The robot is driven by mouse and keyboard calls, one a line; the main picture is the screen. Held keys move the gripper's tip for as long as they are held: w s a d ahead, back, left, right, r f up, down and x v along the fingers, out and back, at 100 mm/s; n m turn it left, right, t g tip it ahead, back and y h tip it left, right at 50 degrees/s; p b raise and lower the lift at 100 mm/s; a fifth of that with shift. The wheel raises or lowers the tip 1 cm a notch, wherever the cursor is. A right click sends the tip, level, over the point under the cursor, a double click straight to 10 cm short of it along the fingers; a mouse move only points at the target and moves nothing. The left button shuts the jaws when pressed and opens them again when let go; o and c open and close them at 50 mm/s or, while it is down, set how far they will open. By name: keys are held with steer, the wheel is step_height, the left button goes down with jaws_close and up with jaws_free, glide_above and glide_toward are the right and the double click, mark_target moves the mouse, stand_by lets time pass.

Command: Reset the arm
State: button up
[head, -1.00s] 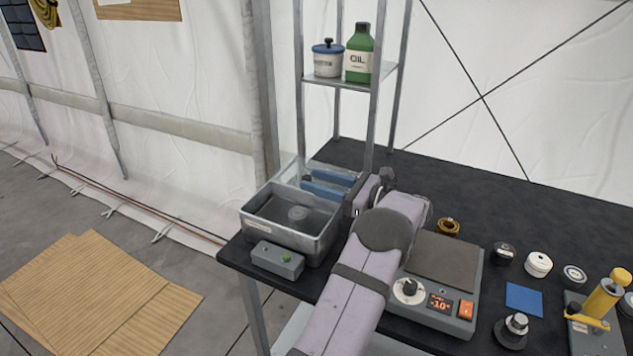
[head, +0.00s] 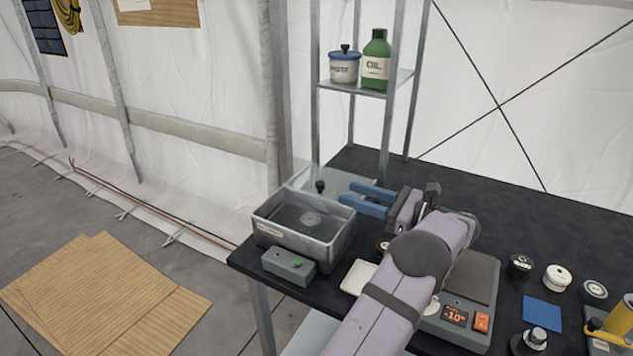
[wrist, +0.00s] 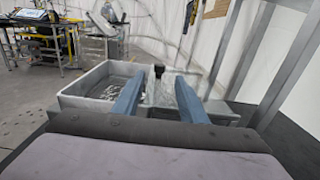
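My arm reaches over the black table from the bottom of the head view. My gripper (head: 364,200) has two blue fingers held apart with nothing visible between them. It is just right of the grey metal basin (head: 335,250). In the wrist view my gripper (wrist: 160,103) shows its two fingers parallel and spread, with the basin (wrist: 75,100) beyond and to the left. A lid with a black knob (head: 320,187) lies behind the basin, and the knob (wrist: 158,71) shows between the fingers in the wrist view.
A metal rack with a paste pot (head: 344,67) and green oil bottle (head: 376,62) rises behind my gripper. A hot plate (head: 455,318) is partly behind my arm. Several small parts stand at right.

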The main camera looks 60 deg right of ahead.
steer(key=r+p, duration=0.1)
steer(key=w+a+r+p, duration=0.1)
steer(key=shift+a+r+p, duration=0.1)
steer(key=shift+a+p, duration=0.2)
steer(key=w+a+f+n+g+y+p, duration=0.1)
steer(key=w+a+n+g+y+p, duration=0.3)
steer(key=w+a, duration=0.75)
steer(key=w+a+f+n+g+y, duration=0.2)
steer(key=w+a+n+g, duration=0.15)
steer(key=a, duration=0.65)
steer(key=w+a+f+n+g+y, duration=0.25)
steer(key=a+n+g, duration=0.2)
steer(key=a, duration=0.55)
steer(key=s+a+f+n+g+h+p, duration=0.1)
steer(key=s+a+f+n+g+h, duration=0.1)
steer(key=a+n, duration=0.8)
steer(key=s+a+f+n+g+h+p, duration=0.1)
steer(key=s+a+n+g+h, duration=0.3)
steer(key=s+a+n, duration=0.5)
steer(key=a+f+n+h, duration=0.1)
steer(key=n+h, duration=0.1)
steer(key=n, duration=0.3)
steer(key=shift+s+f+p, duration=0.15)
steer(key=shift+f+p, duration=0.05)
steer(key=shift+p, duration=0.2)
